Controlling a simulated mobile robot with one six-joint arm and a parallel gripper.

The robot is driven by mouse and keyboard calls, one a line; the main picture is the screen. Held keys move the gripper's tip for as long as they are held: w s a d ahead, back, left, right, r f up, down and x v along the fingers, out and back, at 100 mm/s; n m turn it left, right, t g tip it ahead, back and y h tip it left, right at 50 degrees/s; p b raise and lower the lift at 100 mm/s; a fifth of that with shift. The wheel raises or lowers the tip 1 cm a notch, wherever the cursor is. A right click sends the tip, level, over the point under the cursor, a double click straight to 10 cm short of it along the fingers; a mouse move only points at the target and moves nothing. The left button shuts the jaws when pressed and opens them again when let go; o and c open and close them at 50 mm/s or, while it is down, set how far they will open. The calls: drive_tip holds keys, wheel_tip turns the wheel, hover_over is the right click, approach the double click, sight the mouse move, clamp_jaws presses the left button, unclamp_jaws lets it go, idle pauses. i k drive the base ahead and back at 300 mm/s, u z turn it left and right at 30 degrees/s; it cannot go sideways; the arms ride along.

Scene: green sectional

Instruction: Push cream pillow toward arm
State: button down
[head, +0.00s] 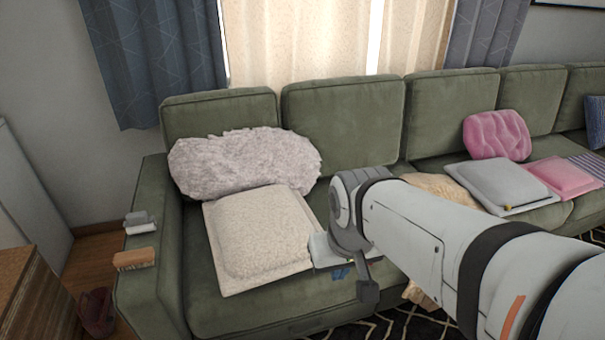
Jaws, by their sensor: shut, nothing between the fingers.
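The cream pillow (255,238) lies flat on the left seat of the green sofa, in front of a fluffy pale pillow (245,162). The sofa's left arm (143,285) is to its left, with a strip of green seat between them. My gripper (338,256) is at the cream pillow's right edge, shut and with nothing held. It looks close against that edge, but I cannot tell whether it touches. My wrist and arm hide the seat to the right, and the fingertips are partly hidden.
A brush (135,259) and a grey-white item (139,222) lie on the sofa arm. A tan fluffy piece (440,187), a grey cushion (500,183) and pink pillows (497,135) are to the right. A wooden cabinet (30,300) stands at lower left.

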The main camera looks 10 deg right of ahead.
sight(258, 237)
drive_tip(key=z, duration=0.2)
drive_tip(key=i, duration=1)
